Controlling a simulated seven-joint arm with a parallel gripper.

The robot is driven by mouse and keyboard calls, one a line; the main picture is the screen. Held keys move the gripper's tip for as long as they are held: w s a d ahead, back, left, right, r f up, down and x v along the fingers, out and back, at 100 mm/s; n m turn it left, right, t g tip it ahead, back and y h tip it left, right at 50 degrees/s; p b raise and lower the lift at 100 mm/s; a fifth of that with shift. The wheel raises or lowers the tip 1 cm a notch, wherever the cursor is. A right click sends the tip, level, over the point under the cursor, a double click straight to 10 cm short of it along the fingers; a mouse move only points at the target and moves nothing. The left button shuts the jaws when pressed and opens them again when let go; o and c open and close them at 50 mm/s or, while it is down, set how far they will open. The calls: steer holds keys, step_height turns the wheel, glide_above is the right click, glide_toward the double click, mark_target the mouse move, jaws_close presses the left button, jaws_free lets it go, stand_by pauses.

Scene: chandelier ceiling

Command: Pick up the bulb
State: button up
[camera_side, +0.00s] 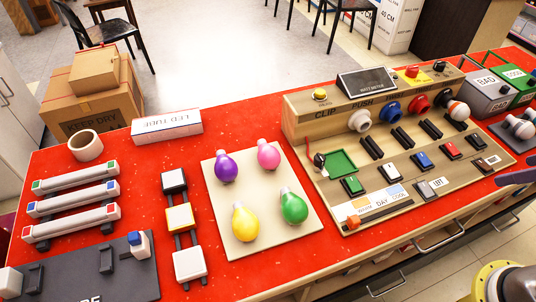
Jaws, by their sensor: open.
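Several bulbs lie on a pale square board (258,205): a purple bulb (226,168), a pink bulb (269,156), a yellow bulb (245,222) and a green bulb (294,207). White bulbs (520,128) lie at the far right. A dark purple-grey finger-like part, which looks like my gripper (516,179), enters at the right edge, mostly cut off. It is apart from the bulbs on the board, with nothing seen in it.
The red table (115,155) also bears white tube lights (72,203), a block rack (179,217), a tape roll (85,146) and an LED tube box (167,126). The raised panel with switches and a screen (366,82) stands right of the board. Cardboard boxes (95,105) stand behind.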

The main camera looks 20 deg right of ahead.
steer(key=w+r+n+t, duration=0.1)
steer(key=w+r+n, duration=0.65)
steer(key=n, duration=0.45)
steer(key=w+a+r+n, duration=0.2)
steer(key=w+n, duration=0.3)
steer(key=w, duration=0.1)
steer(key=n+g, duration=0.2)
steer(key=n, duration=1.6)
glide_above(270, 152)
steer(key=s, duration=0.5)
step_height(270, 152, down, 18)
steer(key=f, duration=0.1)
steer(key=x, duration=1.3)
steer(key=shift+w+r, duration=0.2)
steer(key=shift+w, duration=0.1)
steer(key=c, duration=1.3)
